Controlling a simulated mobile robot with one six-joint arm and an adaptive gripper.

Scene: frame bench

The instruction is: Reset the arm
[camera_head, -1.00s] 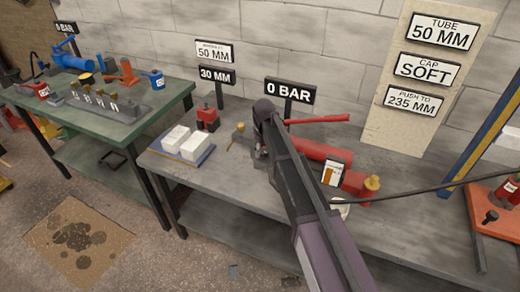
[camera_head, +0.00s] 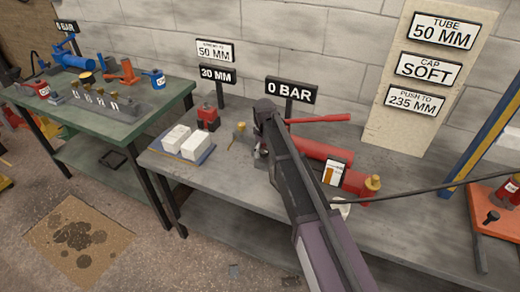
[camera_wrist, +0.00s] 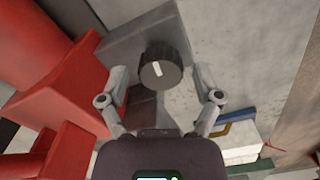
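My gripper (camera_wrist: 158,75) is open in the wrist view, one finger on each side of a black round knob (camera_wrist: 160,72) with a white mark. A gap shows between the knob and each finger in the picture; I cannot tell the depth between them. The knob stands on a grey block (camera_wrist: 120,43). In the head view my arm reaches over the grey bench (camera_head: 232,200) and its wrist is beside the red press (camera_head: 312,149). The fingers and the knob are mostly hidden there behind the wrist.
The red press body (camera_wrist: 70,80) is close on the left in the wrist view. White blocks on a blue tray (camera_head: 205,157) lie left of my wrist. A "0 BAR" sign (camera_head: 291,90) stands behind it. A green bench (camera_head: 160,107) is farther left.

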